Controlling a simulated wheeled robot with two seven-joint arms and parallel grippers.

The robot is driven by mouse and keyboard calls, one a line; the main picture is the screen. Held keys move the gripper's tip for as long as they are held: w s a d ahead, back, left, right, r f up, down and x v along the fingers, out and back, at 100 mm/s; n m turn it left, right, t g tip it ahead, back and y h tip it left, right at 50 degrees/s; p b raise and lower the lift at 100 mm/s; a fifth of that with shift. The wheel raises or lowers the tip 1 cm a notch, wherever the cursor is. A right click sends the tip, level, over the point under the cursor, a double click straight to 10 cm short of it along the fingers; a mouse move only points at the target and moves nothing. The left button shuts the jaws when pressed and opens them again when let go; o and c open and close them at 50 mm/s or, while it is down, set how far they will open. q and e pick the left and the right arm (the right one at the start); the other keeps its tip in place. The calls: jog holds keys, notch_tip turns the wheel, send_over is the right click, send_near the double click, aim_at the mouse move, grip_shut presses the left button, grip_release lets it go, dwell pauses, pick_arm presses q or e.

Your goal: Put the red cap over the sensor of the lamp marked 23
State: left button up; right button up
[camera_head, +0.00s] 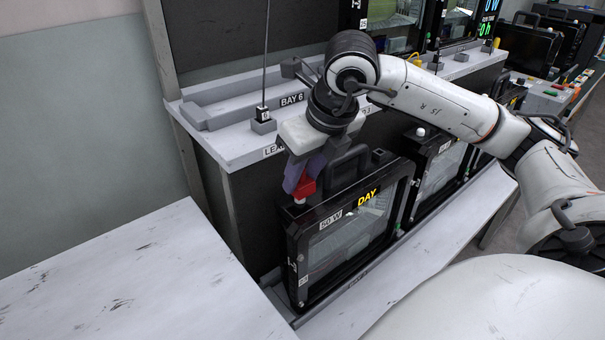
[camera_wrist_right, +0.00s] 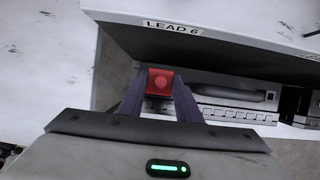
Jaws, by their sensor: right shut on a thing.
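The red cap (camera_head: 305,187) is between the purple fingers of my right gripper (camera_head: 301,180), which is shut on it. In the right wrist view the cap (camera_wrist_right: 160,81) shows between the fingertips (camera_wrist_right: 160,76). The cap is over the near left top corner of a black-framed lamp (camera_head: 296,236) marked "50 W" and "DAY". A small pale part shows just under the cap; I cannot tell whether the cap touches it. A small tag (camera_head: 303,281) on the lamp's left side is too small to read surely. My left gripper is not in view.
A second lamp (camera_head: 407,215) stands to the right in the row. Behind is a ledge (camera_head: 228,146) with "BAY 6" and "LEAD 6" labels and a thin upright rod (camera_head: 265,60). The white table (camera_head: 130,285) at left is clear.

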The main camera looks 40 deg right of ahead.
jog(key=shift+f, duration=0.35)
jog(key=shift+f+b, duration=0.6)
jog(key=shift+b, duration=0.1)
jog(key=shift+r, duration=0.1)
jog(key=o, duration=1.1)
